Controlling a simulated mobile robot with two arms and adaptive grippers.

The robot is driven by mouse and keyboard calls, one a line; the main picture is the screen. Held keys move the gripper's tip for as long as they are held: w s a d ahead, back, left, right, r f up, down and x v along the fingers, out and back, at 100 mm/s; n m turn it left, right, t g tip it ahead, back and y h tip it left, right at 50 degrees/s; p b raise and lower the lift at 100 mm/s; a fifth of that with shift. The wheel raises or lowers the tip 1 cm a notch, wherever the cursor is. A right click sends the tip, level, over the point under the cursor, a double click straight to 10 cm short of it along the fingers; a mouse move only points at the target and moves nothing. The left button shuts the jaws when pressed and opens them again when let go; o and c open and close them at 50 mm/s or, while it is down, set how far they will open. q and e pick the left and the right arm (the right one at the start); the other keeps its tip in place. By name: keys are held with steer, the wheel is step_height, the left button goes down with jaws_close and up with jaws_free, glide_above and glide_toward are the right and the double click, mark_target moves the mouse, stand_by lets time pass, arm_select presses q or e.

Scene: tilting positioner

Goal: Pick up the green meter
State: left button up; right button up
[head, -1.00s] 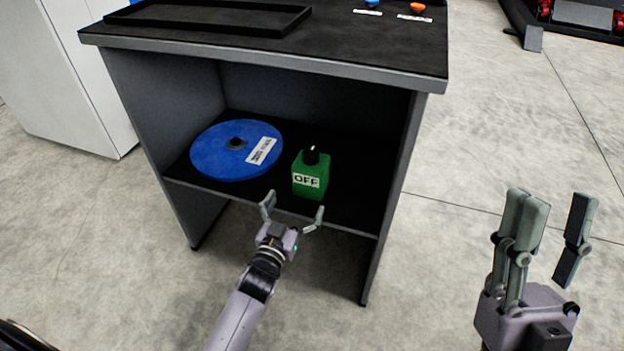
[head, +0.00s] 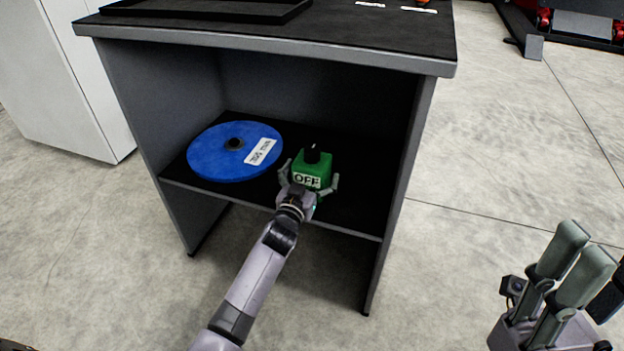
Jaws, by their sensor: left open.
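The gripper hides the meter's lower front. My right gripper (head: 590,275) is at the lower right, away from the cabinet, partly cut off by the picture's edge. Its fingers look apart and empty.
The blue disc (head: 215,160) with a white label lies on the black shelf (head: 350,208) close left of the meter. The cabinet's side walls and top (head: 330,45) enclose the shelf. A black tray (head: 200,10) is on top.

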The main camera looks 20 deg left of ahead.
arm_select(q)
steer(key=c, duration=1.5)
steer(key=shift+r, duration=0.1)
steer(key=shift+c, duration=0.2)
steer(key=shift+r, duration=0.1)
